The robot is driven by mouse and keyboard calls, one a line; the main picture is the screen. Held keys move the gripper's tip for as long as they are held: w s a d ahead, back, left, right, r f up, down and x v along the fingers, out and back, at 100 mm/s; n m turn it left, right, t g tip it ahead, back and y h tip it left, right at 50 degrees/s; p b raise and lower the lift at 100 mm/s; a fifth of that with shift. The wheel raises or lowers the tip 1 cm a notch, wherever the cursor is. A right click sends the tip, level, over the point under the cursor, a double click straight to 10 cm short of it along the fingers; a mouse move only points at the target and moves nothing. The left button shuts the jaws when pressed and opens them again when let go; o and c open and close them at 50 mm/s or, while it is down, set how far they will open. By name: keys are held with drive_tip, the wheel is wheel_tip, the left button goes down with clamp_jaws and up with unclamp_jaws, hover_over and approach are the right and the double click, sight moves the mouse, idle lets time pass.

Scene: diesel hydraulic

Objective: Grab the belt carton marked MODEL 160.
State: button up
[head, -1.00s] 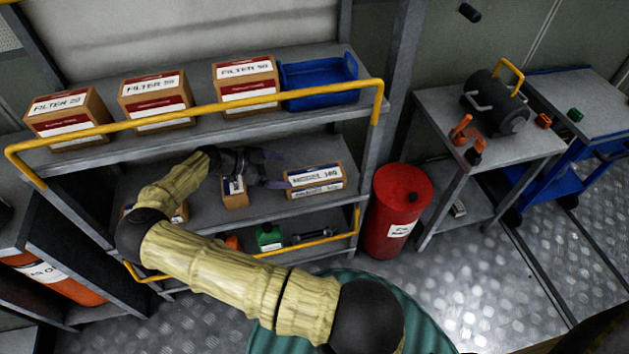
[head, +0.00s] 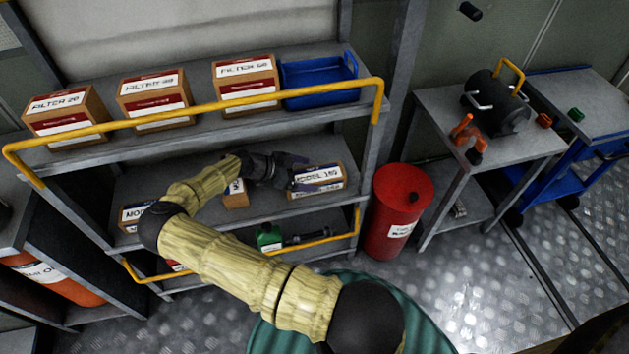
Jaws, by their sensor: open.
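On the middle shelf (head: 170,228), the right belt carton (head: 331,180) has a white and blue label that starts MODEL 1; the last digits are too blurred to be sure of. My gripper (head: 303,173) is open at this carton's left end, with its fingers overlapping it in the picture; I cannot tell whether they touch. A middle carton (head: 236,199) stands to the left, its label mostly hidden by my arm. A left carton (head: 131,219) shows only the letters MO beside my arm's elbow.
Yellow rails (head: 200,107) run along the shelf fronts. Three filter boxes (head: 152,100) and a blue bin (head: 320,82) stand on the top shelf. A green bottle (head: 269,238) is below. A red drum (head: 400,212) stands right of the rack.

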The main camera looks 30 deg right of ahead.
sight(308, 176)
drive_tip(key=shift+s+d+f, duration=0.2)
drive_tip(key=shift+d+f, duration=0.1)
drive_tip(key=shift+d, duration=0.25)
drive_tip(key=shift+c, duration=0.4)
drive_tip(key=shift+w+a, duration=0.1)
drive_tip(key=shift+w, duration=0.05)
drive_tip(key=c, duration=1.2)
drive_tip(key=shift+s+r, duration=0.25)
drive_tip(key=shift+r, duration=0.25)
wheel_tip(308, 176, up, 6)
drive_tip(key=shift+f+p, duration=0.15)
drive_tip(key=shift+p, duration=0.55)
drive_tip(key=shift+s+a+r, duration=0.25)
drive_tip(key=shift+s+r, duration=0.05)
drive_tip(key=shift+s, duration=0.3)
drive_tip(key=s+a, duration=0.1)
drive_tip(key=s, duration=0.5)
drive_tip(key=s+a+p, duration=0.1)
drive_tip(key=s+a, duration=0.1)
drive_tip(key=s, duration=0.4)
drive_tip(key=s+a, duration=0.2)
drive_tip(key=s, duration=0.3)
drive_tip(key=shift+s+f+p, duration=0.1)
drive_tip(key=shift+s+p, duration=0.25)
drive_tip(key=shift+s, duration=0.05)
